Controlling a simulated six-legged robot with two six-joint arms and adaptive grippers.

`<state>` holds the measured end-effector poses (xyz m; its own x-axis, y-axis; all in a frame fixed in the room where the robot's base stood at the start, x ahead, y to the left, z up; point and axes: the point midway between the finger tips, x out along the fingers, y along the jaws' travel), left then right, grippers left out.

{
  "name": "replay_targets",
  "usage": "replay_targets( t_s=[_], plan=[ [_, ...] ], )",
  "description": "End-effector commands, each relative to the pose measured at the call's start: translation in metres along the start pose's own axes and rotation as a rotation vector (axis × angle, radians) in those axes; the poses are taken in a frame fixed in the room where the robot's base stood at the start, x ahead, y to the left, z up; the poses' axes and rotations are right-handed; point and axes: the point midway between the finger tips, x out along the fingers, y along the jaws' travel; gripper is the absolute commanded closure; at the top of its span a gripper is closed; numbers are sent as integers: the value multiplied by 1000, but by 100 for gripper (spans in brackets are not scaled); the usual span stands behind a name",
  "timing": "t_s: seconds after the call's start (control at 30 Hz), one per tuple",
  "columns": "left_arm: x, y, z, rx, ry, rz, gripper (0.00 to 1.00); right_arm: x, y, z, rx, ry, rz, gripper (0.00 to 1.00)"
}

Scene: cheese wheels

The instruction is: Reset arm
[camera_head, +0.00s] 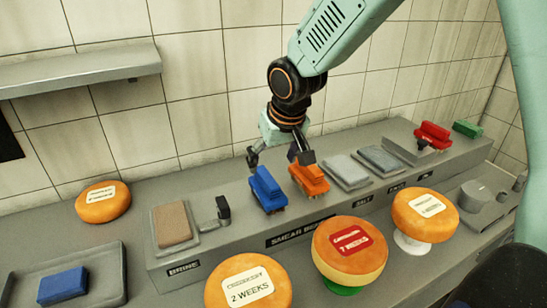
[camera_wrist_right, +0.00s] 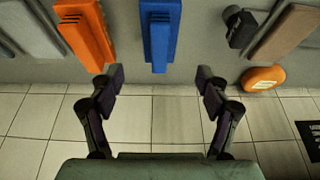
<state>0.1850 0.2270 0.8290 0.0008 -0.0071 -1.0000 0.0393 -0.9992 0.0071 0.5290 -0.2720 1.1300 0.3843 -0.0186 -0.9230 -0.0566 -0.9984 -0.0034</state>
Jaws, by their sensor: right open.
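My right gripper (camera_head: 281,155) is open and empty just behind the blue brush (camera_head: 267,190) and the orange brush (camera_head: 309,179) on the raised grey bench. In the right wrist view its two fingers (camera_wrist_right: 160,85) are spread apart with nothing between them. The blue brush (camera_wrist_right: 159,35) and the orange brush (camera_wrist_right: 77,32) lie beyond the fingertips in that view. I cannot tell whether a fingertip touches either brush in the head view. My left gripper is not in view.
Cheese wheels stand in front (camera_head: 247,284), (camera_head: 350,250) and at the right (camera_head: 425,215); another wheel (camera_head: 103,202) is at the back left. A tray (camera_head: 105,270) holds a blue block (camera_head: 62,286). Red (camera_head: 433,135) and green (camera_head: 467,128) brushes are at the far right. A wall shelf (camera_head: 80,72) is upper left.

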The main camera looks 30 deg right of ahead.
Motion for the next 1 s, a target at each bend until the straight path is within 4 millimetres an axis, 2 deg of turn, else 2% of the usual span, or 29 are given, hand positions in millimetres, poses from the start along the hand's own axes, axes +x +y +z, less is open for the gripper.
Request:
replay_targets(
  t_s=[0.33,0.47,1.0],
  plan=[
    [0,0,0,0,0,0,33,-1,0,0,1,-1,0,24],
    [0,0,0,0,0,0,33,5,0,0,1,-1,0,24],
    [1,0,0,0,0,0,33,91,0,1,1,-4,0,24]
  ],
)
